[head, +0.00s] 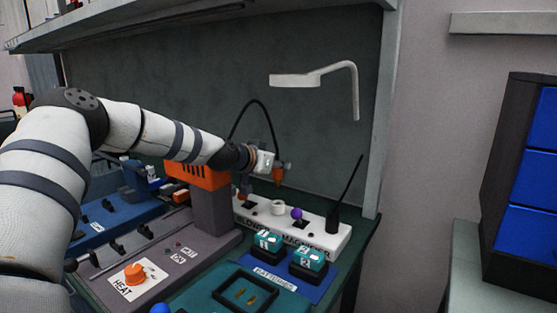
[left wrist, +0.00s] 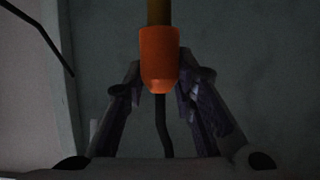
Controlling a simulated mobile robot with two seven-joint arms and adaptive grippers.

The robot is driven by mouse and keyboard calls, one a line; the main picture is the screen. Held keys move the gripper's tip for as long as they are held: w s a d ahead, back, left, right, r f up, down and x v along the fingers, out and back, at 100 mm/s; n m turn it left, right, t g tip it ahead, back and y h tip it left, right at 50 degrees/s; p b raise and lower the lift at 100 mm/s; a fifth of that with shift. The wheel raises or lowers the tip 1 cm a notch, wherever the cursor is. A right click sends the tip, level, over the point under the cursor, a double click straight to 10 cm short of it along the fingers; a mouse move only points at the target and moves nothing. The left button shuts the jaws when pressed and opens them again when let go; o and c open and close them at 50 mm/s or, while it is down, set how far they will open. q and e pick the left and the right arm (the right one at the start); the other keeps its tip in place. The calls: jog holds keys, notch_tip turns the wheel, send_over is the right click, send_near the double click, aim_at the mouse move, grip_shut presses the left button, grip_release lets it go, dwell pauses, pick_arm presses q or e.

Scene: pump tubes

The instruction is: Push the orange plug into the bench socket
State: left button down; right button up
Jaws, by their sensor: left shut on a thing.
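The orange plug (head: 278,173) hangs tip down in the head view, above the white labelled block at the back of the bench. My left gripper (head: 269,164) is shut on it. In the left wrist view the orange plug (left wrist: 158,60) sits between the two fingers (left wrist: 158,88), its brown tip pointing away and its black cable running back. The white block (head: 325,240) carries a white ring (head: 278,207), which may be the bench socket; I cannot tell for sure. The plug is above the ring, apart from it. My right gripper is not in view.
The black cable (head: 260,103) arches behind my left gripper. A purple knob (head: 297,214) and a black upright stalk (head: 334,215) stand on the white block. Teal batteries (head: 268,240) sit in front. A grey machine with an orange top (head: 197,175) stands left.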

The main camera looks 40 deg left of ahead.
aim_at(274, 177)
pick_arm(q)
notch_tip(274, 177, down, 4)
jog(key=shift+f+b, duration=0.1)
jog(key=shift+b, duration=0.3)
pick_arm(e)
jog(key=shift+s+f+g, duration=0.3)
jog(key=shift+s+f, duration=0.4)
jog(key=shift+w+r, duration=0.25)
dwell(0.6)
pick_arm(q)
jog(key=shift+f+b, duration=0.45)
jog(key=shift+f, duration=1.55)
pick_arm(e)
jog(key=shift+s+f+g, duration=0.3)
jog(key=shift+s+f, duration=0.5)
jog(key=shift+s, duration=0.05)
pick_arm(q)
jog(key=c, duration=1.2)
grip_release()
jog(key=shift+c, duration=0.2)
jog(key=shift+r, duration=0.15)
notch_tip(274, 177, up, 10)
jog(key=shift+f, duration=0.15)
